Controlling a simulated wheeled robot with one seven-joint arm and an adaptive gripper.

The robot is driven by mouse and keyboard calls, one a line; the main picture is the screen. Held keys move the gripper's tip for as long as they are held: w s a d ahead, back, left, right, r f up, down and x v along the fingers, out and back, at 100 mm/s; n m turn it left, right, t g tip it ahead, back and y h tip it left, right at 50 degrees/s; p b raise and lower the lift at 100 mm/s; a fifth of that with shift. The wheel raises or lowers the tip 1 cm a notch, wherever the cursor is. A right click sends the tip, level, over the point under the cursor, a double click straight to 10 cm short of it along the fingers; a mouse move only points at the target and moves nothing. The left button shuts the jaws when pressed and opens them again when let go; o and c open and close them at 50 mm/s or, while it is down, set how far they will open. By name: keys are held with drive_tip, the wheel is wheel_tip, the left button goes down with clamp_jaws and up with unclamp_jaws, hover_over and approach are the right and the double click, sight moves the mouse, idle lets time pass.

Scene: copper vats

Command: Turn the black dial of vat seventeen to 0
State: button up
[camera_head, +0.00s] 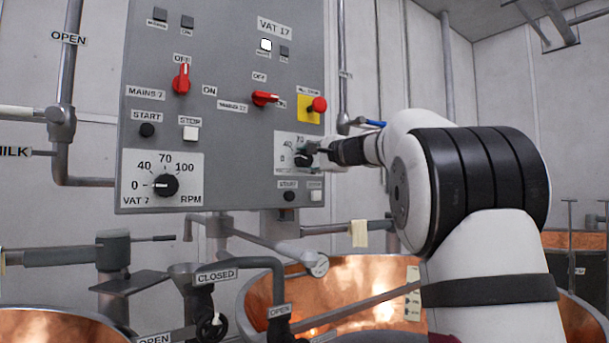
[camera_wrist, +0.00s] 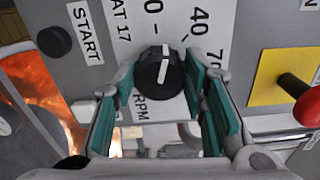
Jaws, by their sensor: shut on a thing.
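The black dial of vat seventeen (camera_wrist: 160,70) sits on a white scale plate (camera_head: 284,140) on the grey panel. In the wrist view its white line runs nearly up and down, pointing roughly toward the tick by the 0. I cannot tell whether it lines up exactly. The 40 mark is to the right of the 0, with the 70 partly cut off. My gripper (camera_wrist: 160,82) is shut on the dial, with a teal-padded finger on each side. In the head view my gripper (camera_head: 312,152) covers most of the dial.
A yellow plate with a red button (camera_head: 319,104) is just above the dial. A start button (camera_head: 289,196) and a pale stop button (camera_head: 316,195) are below. The vat 7 dial (camera_head: 165,185) and red switches are left. Pipes and copper vats (camera_head: 340,290) stand below the panel.

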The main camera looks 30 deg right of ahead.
drive_tip(key=shift+f+n+b, duration=0.15)
drive_tip(key=shift+n+b, duration=1.3)
drive_tip(key=shift+n, duration=0.15)
drive_tip(key=o, duration=1.2)
drive_tip(key=shift+a, duration=0.1)
drive_tip(key=shift+c, duration=0.2)
drive_tip(key=s, duration=1.2)
drive_tip(key=shift+d, duration=0.25)
